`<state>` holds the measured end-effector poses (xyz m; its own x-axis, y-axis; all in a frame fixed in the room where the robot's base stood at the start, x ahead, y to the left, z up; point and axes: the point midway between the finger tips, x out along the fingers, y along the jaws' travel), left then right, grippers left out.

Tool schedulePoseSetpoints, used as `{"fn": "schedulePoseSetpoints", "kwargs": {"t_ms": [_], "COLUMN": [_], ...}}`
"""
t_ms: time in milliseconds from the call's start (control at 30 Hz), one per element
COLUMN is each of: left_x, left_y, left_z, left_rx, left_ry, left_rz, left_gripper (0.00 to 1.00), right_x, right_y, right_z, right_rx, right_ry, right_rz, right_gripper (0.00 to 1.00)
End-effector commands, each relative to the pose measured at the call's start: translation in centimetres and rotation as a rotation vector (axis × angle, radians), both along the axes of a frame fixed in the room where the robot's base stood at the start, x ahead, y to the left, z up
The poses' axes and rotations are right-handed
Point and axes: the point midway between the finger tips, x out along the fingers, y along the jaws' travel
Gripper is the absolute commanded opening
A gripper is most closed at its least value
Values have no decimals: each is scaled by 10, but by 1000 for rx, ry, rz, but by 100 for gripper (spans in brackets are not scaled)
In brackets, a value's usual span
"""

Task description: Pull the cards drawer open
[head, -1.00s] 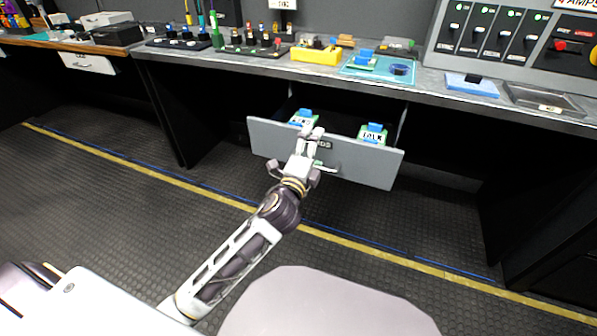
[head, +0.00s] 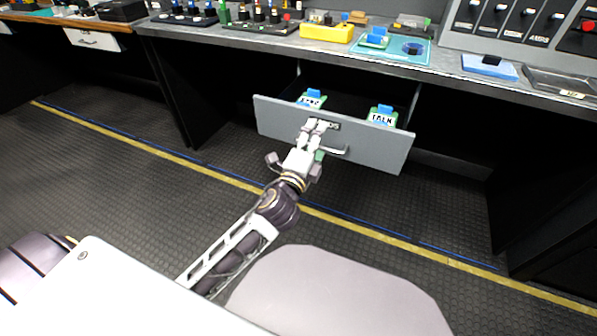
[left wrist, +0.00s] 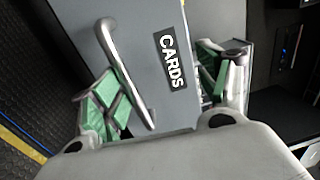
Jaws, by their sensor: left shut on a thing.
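The grey cards drawer (head: 375,150) stands open below the counter, with its dark inside showing. Two green and blue items, one marked TALK (head: 382,117) and one partly readable (head: 311,99), show at its opening. My left gripper (head: 313,135) is at the drawer front, covering part of the label and the left end of the handle (head: 337,151). In the left wrist view, the handle (left wrist: 125,75) and CARDS label (left wrist: 170,60) lie between its green-padded fingers (left wrist: 160,90). It is shut on the drawer; the exact contact is hard to see. My right gripper is not in view.
The counter (head: 420,67) above carries a yellow box (head: 327,32), a teal mat (head: 390,57) and a blue pad (head: 489,66). A white drawer (head: 92,40) is shut at far left. The floor before the drawer is clear.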

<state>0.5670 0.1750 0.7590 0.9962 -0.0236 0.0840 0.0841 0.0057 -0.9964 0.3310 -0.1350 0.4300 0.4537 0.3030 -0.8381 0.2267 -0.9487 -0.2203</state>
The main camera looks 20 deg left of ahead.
Motion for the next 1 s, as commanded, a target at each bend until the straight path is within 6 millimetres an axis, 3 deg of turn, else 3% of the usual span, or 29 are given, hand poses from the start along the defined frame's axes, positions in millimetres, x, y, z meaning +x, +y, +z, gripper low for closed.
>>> {"fn": "schedulePoseSetpoints", "kwargs": {"t_ms": [33, 200, 233, 300, 1000], "left_x": [-5, -12, -13, -16, -46], "left_y": [-1, -1, -1, -1, 0], "left_z": [19, 18, 17, 15, 3], "left_rx": [2, 2, 2, 0, -3], "left_ry": [-37, -38, -38, -34, -20], "left_rz": [-6, -6, -6, -7, -6], "left_gripper": [56, 57, 53, 33, 33], "right_x": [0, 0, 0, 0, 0], "right_y": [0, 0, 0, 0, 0], "right_z": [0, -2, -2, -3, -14], "right_rx": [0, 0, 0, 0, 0], "right_ry": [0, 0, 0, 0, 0], "right_rz": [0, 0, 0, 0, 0], "right_gripper": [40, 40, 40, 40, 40]}}
